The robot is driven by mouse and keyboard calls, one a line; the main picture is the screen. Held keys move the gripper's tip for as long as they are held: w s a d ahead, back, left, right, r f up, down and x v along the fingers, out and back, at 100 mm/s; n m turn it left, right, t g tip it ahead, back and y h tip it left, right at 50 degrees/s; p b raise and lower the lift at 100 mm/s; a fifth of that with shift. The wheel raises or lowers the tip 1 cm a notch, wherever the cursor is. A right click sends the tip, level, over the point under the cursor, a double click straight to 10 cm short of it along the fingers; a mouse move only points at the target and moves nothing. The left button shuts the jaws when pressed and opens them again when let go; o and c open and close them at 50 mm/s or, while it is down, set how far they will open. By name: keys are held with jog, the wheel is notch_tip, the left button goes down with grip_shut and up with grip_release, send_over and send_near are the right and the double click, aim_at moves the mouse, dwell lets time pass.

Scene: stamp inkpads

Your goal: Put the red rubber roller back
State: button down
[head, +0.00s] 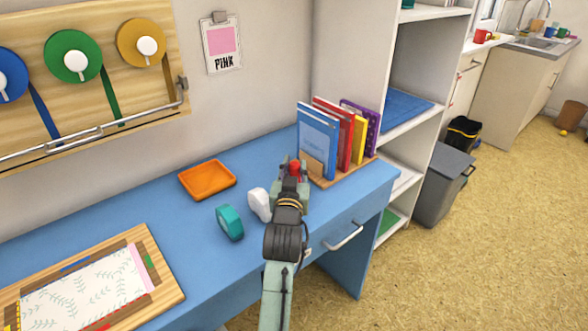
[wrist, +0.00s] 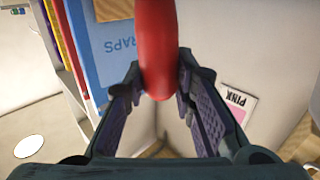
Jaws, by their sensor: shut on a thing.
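My gripper (head: 292,173) is at the right part of the blue desk, in front of the book rack. It is shut on a red, rounded piece, which looks like the red rubber roller (wrist: 157,45). In the wrist view the two fingers press on its sides near its lower end, and its other end runs out of the top of the picture. In the head view only a small red patch of the roller (head: 295,168) shows between the fingers; the gripper hides the rest. I cannot tell whether it touches the desk.
A wooden rack holds several upright books (head: 318,140) just behind my gripper. An orange tray (head: 207,179), a teal tape roll (head: 230,222) and a white object (head: 260,204) lie to the left. A wooden board (head: 165,284) is at front left. The desk (head: 190,234) between is clear.

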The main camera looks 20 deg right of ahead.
jog(key=shift+f, duration=0.25)
jog(key=c, duration=1.4)
grip_release()
jog(key=shift+r, duration=0.1)
jog(key=shift+o, duration=0.3)
